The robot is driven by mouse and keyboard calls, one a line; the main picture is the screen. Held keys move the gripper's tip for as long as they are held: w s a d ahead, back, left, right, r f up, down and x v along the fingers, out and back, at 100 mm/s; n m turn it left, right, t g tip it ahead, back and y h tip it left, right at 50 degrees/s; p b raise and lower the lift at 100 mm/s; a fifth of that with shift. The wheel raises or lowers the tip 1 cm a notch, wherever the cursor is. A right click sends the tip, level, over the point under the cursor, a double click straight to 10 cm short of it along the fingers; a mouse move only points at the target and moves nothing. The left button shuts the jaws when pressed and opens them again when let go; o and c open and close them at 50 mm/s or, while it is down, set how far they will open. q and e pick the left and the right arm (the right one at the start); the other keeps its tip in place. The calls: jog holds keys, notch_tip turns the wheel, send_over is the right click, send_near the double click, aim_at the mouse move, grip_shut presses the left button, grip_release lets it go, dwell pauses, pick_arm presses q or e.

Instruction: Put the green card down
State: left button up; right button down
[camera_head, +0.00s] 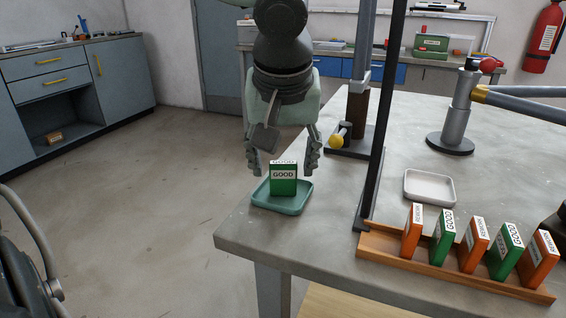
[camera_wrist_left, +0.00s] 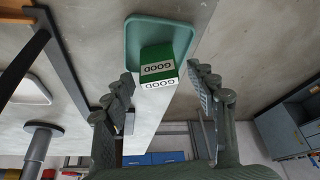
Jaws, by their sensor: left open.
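A green card box labelled GOOD (camera_head: 283,180) stands upright in a teal tray (camera_head: 262,198) at the table's left corner. It also shows in the left wrist view (camera_wrist_left: 157,66), inside the tray (camera_wrist_left: 132,42). My left gripper (camera_head: 284,160) is open, its fingers pointing down on either side above the card, with gaps between them and the card. In the left wrist view the open fingers (camera_wrist_left: 166,88) are spread wide and empty. My right gripper is not seen.
A wooden rack (camera_head: 450,275) at the front right holds several orange and green boxes. An empty white tray (camera_head: 430,187) lies behind it. A black post (camera_head: 378,130) rises beside my left gripper. A metal stand (camera_head: 455,115) stands at the back right.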

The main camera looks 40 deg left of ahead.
pick_arm(q)
jog(key=p+v, duration=0.1)
jog(key=v, duration=1)
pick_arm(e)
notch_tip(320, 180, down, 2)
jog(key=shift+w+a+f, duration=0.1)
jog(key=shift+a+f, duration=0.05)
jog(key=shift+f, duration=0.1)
pick_arm(q)
jog(key=shift+d, duration=0.1)
jog(key=shift+s, duration=0.15)
